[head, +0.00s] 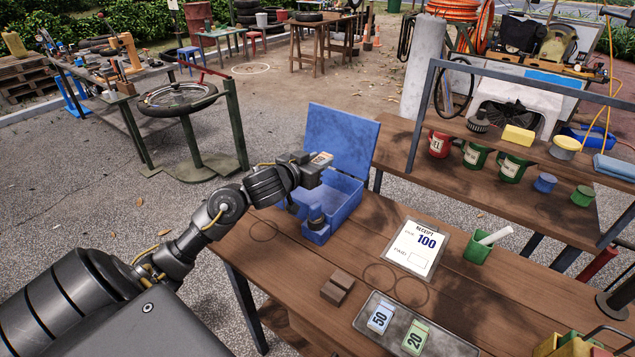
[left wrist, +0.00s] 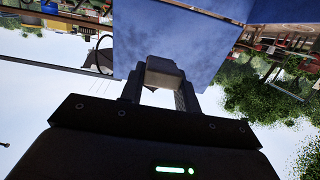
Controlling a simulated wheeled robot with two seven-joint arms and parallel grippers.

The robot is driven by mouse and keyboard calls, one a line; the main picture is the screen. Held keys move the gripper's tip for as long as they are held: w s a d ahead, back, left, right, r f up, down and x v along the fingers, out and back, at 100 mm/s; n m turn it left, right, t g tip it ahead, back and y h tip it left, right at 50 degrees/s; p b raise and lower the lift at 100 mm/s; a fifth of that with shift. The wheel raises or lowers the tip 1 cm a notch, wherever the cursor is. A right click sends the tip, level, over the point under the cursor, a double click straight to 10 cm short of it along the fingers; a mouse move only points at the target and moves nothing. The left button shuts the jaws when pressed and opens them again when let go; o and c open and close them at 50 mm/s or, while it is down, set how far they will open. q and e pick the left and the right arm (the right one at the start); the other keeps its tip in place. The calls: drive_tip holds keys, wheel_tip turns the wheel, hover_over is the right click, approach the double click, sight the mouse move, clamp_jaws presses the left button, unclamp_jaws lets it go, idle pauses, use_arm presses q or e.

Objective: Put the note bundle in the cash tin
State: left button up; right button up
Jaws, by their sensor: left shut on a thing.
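The blue cash tin (head: 345,211) stands at the far left corner of the wooden bench, its lid (head: 343,137) raised at the back. My left gripper (head: 318,167) is over the tin's open left part, shut on a small block that I take for the note bundle (head: 321,158). In the left wrist view the bundle (left wrist: 165,73) is a pale grey-brown block between the two fingers, with the blue lid (left wrist: 200,45) behind it. The gripper hides much of the tin's inside. My right gripper is not in view.
A metal tray (head: 364,318) holds a blue 50 bundle (head: 381,317) and a green 20 bundle (head: 415,337). A shelf rail (head: 520,84) stands at right.

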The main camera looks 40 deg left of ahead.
use_arm(q)
drive_tip(key=w+a+f, duration=0.1)
drive_tip(key=f, duration=0.2)
drive_tip(key=w+f, duration=0.1)
drive_tip(key=f, duration=0.2)
drive_tip(key=w+a+f, duration=0.1)
drive_tip(key=f, duration=0.1)
drive_tip(key=shift+w+a+f, duration=0.3)
drive_tip(key=shift+a+f, duration=0.05)
drive_tip(key=shift+f, duration=0.05)
